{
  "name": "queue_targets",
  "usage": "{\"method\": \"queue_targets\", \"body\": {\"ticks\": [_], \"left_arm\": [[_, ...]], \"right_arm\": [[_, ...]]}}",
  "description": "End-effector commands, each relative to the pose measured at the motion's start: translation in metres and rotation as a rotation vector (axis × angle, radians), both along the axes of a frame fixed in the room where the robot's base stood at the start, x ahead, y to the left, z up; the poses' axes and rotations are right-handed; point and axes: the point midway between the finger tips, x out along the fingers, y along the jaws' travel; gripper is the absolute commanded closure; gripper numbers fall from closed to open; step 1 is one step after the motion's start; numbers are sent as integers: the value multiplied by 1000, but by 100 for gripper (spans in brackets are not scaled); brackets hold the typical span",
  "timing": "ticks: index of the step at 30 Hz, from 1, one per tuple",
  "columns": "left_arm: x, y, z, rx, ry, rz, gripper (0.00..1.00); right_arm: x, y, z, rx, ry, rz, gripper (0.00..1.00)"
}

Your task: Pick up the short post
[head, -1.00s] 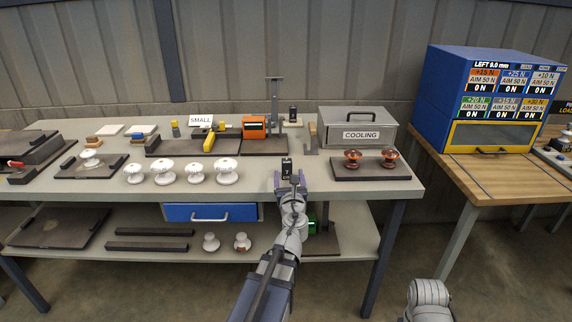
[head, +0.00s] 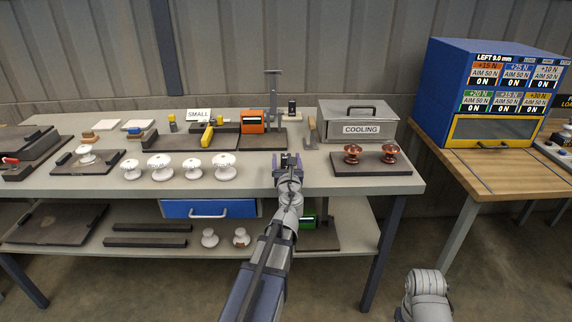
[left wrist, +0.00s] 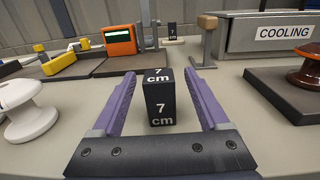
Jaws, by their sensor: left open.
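A black post marked "7 cm" (left wrist: 159,98) stands upright on the bench, between the two purple fingers of my left gripper (left wrist: 162,92) in the left wrist view. The fingers are open, with a gap visible on each side of the post. In the head view my left gripper (head: 288,161) reaches over the front part of the bench, and its fingers partly hide the post. A second small black post (head: 292,107) stands farther back on a light base; it also shows in the left wrist view (left wrist: 172,30). My right gripper is out of view.
White insulators (head: 177,168) stand left of my left gripper. A dark tray with brown insulators (head: 372,171) and a grey COOLING box (head: 357,122) are to the right. An orange device (head: 252,121) and a wooden-topped upright (head: 312,128) stand behind. Bench around the post is clear.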

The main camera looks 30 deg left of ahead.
Motion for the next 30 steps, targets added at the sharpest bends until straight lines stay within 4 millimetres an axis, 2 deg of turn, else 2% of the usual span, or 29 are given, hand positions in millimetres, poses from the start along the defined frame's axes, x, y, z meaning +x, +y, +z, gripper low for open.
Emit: {"method": "queue_targets", "body": {"ticks": [1, 6, 14, 30], "left_arm": [[10, 7, 3, 0, 0, 2, 22], [29, 19, 3, 0, 0, 1, 22], [29, 20, 3, 0, 0, 0, 22], [29, 20, 3, 0, 0, 1, 83]], "right_arm": [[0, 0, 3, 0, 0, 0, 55], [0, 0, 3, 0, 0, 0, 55], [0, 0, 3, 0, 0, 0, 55], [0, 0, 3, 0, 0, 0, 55]]}}
